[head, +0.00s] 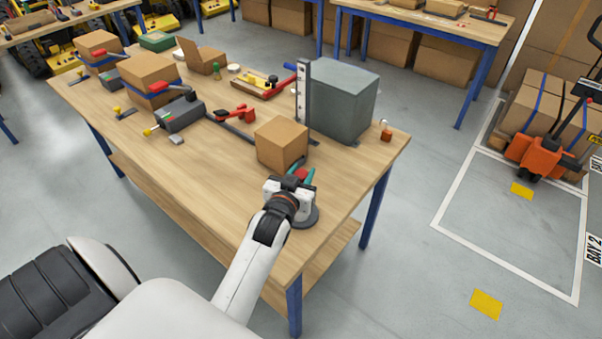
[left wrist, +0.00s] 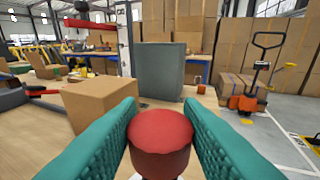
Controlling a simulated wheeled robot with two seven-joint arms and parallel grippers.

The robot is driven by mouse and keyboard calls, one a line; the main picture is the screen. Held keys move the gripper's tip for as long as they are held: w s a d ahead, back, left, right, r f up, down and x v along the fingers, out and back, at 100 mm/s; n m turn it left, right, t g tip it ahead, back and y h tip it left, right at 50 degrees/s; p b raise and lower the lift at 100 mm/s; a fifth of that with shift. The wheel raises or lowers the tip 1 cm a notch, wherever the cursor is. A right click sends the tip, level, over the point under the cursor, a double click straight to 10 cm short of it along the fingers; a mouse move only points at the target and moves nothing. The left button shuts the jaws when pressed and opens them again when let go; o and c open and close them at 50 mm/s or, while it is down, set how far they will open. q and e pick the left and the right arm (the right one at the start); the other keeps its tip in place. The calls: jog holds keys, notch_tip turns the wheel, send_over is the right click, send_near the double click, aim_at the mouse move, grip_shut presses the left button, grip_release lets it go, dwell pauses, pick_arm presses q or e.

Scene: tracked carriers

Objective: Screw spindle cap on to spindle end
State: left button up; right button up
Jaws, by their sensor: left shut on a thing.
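My left gripper (head: 304,177) is over the near right corner of the workbench, its teal fingers shut on a red round cap (head: 301,173). In the left wrist view the red cap (left wrist: 160,135) sits between the two teal fingers (left wrist: 160,122), its flat top facing the camera. Something pale shows just under the cap, but I cannot tell if it is the spindle end or whether the cap touches it. A grey round base (head: 308,217) stands on the bench, partly hidden behind my left gripper. My right gripper is not in view.
A cardboard box (head: 281,143) stands just beyond my left gripper. Behind it are an upright grey post (head: 303,95) and a large grey block (head: 343,100). A small orange-brown item (head: 386,133) lies near the bench's right edge. The bench front (head: 215,185) is clear.

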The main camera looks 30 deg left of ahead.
pick_arm(q)
jog(key=shift+f+b, duration=0.55)
jog(key=shift+f, duration=0.9)
jog(key=o, duration=1)
jog(key=shift+o, duration=0.2)
jog(key=b+v, duration=0.1)
jog(key=v, duration=1.1)
